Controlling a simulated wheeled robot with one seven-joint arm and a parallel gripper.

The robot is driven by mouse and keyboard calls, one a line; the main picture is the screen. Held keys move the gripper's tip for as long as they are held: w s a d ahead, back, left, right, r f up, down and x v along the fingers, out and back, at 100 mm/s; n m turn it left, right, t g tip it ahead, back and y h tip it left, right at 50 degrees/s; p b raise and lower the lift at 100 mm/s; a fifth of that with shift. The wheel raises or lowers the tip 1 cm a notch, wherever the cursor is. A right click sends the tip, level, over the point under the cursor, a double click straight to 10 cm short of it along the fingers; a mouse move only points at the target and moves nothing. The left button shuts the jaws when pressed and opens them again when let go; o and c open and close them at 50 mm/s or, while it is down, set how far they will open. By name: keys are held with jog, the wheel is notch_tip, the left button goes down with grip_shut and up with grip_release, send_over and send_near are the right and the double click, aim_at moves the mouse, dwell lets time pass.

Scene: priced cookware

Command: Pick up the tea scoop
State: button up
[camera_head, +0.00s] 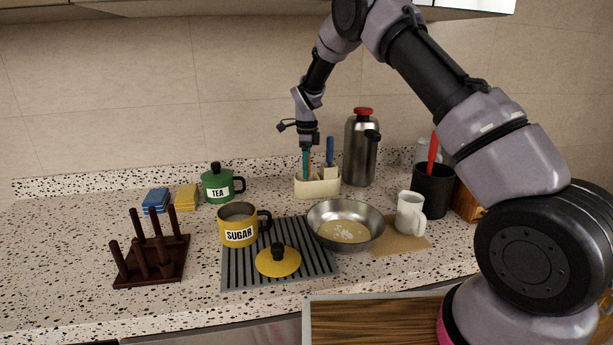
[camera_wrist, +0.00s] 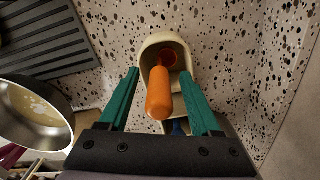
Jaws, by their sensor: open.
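My gripper (camera_head: 307,160) points down over a cream holder (camera_head: 318,188) by the back wall. In the wrist view its two green fingers (camera_wrist: 161,73) are open, one on each side of an orange handle (camera_wrist: 159,93). The handle stands up from the holder (camera_wrist: 164,39), its lower end red inside it. Clear space shows between the handle and both fingers. The head of this utensil is hidden, so I cannot tell for sure that it is the tea scoop. A blue-handled tool (camera_head: 330,151) stands at the right of the same holder.
A steel flask (camera_head: 361,150) stands close right of the holder. A green TEA pot (camera_head: 217,184) is to the left. A steel pan (camera_head: 346,224), open yellow SUGAR pot (camera_head: 238,224), white mug (camera_head: 410,213) and black utensil pot (camera_head: 433,191) stand in front or right.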

jog(key=shift+f, duration=0.5)
grip_shut()
jog(key=shift+r, duration=0.1)
notch_tip(320, 180, up, 10)
jog(key=shift+f, duration=0.1)
